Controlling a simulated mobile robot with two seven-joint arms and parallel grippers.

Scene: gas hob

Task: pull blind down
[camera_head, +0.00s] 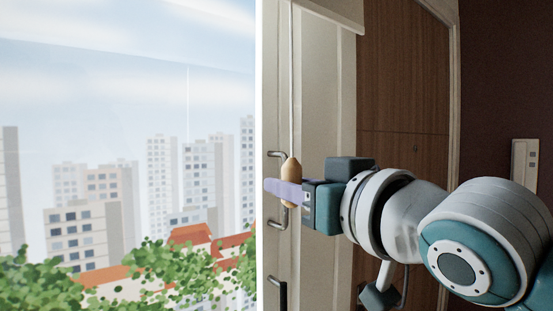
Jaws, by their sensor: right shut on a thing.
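A tan wooden pull knob (291,171) hangs at the end of a thin pale cord (291,80) that runs up out of the top of the view. My right gripper (284,190) comes in from the right and is shut on the knob. One purple finger crosses in front of the knob's lower part, and the knob's upper part shows above it. The blind itself is not in view. My left gripper is not in view.
A large window (125,100) with a city view fills the left side. Behind the gripper are a pale door (335,90) with metal handles and a brown wooden panel (405,75). A beige wall unit (524,165) is at the far right.

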